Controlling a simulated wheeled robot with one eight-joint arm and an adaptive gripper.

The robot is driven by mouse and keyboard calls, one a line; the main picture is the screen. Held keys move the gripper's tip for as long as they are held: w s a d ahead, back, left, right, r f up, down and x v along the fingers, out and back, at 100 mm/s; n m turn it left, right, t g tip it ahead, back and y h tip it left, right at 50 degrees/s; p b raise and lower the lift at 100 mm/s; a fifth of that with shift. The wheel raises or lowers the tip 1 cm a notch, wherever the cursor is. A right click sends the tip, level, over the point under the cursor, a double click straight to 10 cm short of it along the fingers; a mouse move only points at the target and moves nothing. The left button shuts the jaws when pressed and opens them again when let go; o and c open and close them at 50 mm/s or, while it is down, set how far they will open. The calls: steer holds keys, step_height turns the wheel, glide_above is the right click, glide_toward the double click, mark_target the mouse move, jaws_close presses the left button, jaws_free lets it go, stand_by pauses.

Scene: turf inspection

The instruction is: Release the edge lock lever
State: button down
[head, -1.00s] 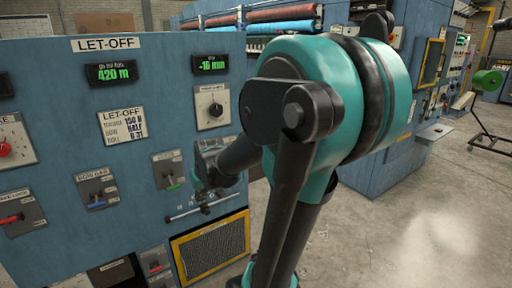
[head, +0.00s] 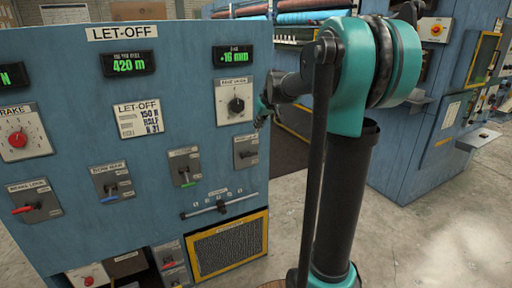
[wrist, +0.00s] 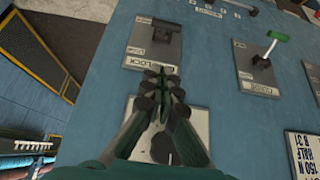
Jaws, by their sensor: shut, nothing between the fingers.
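The edge lock lever (head: 247,153) is a dark handle on a grey plate at the right edge of the blue let-off panel. Its small label is too blurred to read in the head view. In the wrist view the lever's black handle (wrist: 177,29) stands at the far end of its plate, and part of the label reads "LOCK". My gripper (head: 263,110) is above the lever plate, beside the round knob. In the wrist view my gripper (wrist: 162,72) is shut and empty, with its tips over the label end of the plate, apart from the handle.
A green-handled lever (head: 186,175) is left of the lock lever, and it also shows in the wrist view (wrist: 268,48). The edge knob (head: 236,103) lies close to my gripper. A slider scale (head: 220,206) and a yellow-framed grille (head: 228,246) are below.

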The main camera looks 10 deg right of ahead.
glide_above(248, 155)
steer(key=w+d, duration=0.1)
steer(key=d, duration=0.1)
step_height(248, 155, down, 8)
steer(key=shift+w+f, duration=0.1)
steer(key=shift+f, duration=0.15)
steer(key=shift+s+d+f, duration=0.1)
steer(key=shift+s+f, duration=0.05)
steer(key=shift+f, duration=0.45)
steer(key=shift+s+d+f, duration=0.1)
steer(key=shift+s+f, duration=0.05)
steer(key=shift+f, duration=0.4)
steer(key=shift+s+f, duration=0.15)
steer(key=shift+f, duration=0.6)
steer(key=shift+s+f, duration=0.1)
steer(key=shift+s+f+t, duration=0.15)
steer(key=shift+t, duration=0.25)
steer(key=shift+s+d+f+t, duration=0.15)
steer(key=shift+s+f+t, duration=0.05)
steer(key=shift+f+t, duration=0.1)
